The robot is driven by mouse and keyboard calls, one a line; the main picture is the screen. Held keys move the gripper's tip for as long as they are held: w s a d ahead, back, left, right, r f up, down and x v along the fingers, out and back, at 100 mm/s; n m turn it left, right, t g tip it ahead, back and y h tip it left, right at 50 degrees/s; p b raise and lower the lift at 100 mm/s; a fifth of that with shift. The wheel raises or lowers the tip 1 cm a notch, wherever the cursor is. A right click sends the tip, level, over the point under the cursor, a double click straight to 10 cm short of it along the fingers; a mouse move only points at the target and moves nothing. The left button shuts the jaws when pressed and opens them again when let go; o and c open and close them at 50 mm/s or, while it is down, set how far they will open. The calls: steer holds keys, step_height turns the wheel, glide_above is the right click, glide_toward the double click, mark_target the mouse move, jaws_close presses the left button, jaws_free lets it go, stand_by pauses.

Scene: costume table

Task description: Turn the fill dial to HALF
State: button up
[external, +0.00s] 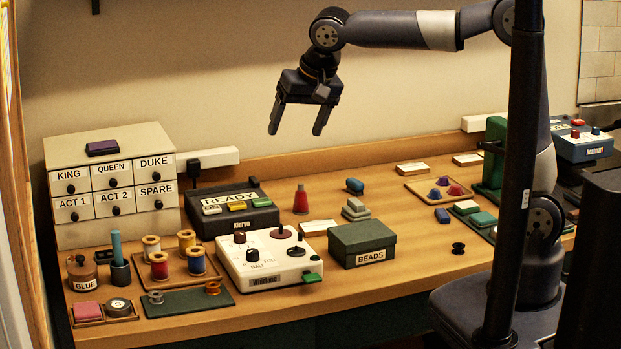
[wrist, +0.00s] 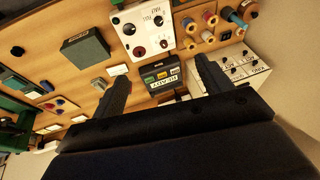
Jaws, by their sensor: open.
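A white machine (external: 236,272) with several knobs stands at the front middle of the table. The fill dial (external: 252,255) appears to be its dark knob beside small print reading HALF and FULL; its pointer is too small to read. A brown knob (external: 239,239) sits just behind it. The machine (wrist: 150,14) also shows upside down at the top of the wrist view, where I cannot tell which knob is the fill dial. My gripper (external: 296,128) is open and empty, high above the table and well clear of the machine. Its two fingers (wrist: 163,75) show spread apart in the wrist view.
A dark box marked READY (external: 235,222) stands behind the machine, and a green BEADS box (external: 362,244) stands to its right. A tray of thread spools (external: 175,284) and a green mat (external: 190,303) lie to its left. The air around my gripper is free.

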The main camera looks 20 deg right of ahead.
steer(key=shift+n+g+h, duration=0.6)
steer(key=shift+n+g, duration=0.2)
steer(key=shift+n, duration=0.1)
steer(key=w+a+f+b, duration=0.1)
steer(key=w+f, duration=0.1)
steer(key=f, duration=0.1)
steer(key=w+a+f+b, duration=0.1)
steer(key=w+f, duration=0.1)
steer(key=f, duration=0.1)
steer(key=w+a+f+b, duration=0.2)
steer(key=f, duration=0.1)
steer(key=c, duration=0.5)
steer(key=n+g+h+b, duration=0.1)
steer(key=n+g+b, duration=0.1)
steer(key=b, duration=0.1)
glide_above(252, 251)
step_height(252, 251, down, 10)
step_height(252, 251, down, 11)
steer(key=shift+p, duration=0.65)
steer(key=c, duration=1)
